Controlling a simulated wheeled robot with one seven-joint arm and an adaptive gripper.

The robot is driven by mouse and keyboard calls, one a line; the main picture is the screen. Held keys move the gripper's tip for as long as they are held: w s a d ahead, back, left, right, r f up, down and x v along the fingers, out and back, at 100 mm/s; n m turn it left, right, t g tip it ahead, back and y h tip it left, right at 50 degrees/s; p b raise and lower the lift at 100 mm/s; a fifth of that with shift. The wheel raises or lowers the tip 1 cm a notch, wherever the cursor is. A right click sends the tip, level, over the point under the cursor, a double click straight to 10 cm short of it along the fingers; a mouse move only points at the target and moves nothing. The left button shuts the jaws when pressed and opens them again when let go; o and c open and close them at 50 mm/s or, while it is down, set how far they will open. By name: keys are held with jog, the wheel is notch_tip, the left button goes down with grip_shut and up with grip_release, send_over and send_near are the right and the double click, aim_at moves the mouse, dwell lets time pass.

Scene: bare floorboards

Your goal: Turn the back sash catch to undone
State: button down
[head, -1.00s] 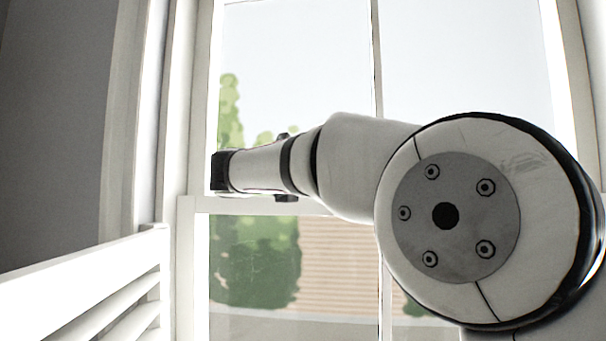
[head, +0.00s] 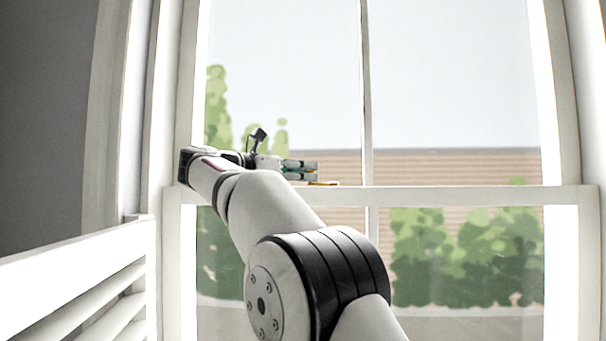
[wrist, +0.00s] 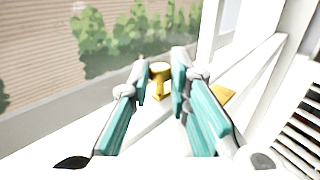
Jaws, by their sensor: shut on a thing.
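The brass sash catch (head: 326,183) sits on the white meeting rail of the window in the head view, just below and at the tips of my gripper (head: 308,171). In the wrist view the catch's brass knob (wrist: 159,73) stands between the two teal fingers of my gripper (wrist: 160,66). The fingers are shut on it. A second flat brass piece (wrist: 223,95) shows right of the right finger; I cannot tell whether it belongs to the same catch. The catch's exact angle is hard to read.
The white meeting rail (head: 450,196) crosses the window, with glass above and below. A white louvred shutter (head: 80,285) stands at the lower left, near my arm. The window frame (head: 165,110) rises on the left. Hedges and a brick wall show outside.

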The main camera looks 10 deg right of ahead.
jog(key=shift+r, duration=0.1)
dwell(0.3)
jog(key=c, duration=1.5)
grip_release()
jog(key=shift+c, duration=0.2)
jog(key=v, duration=0.8)
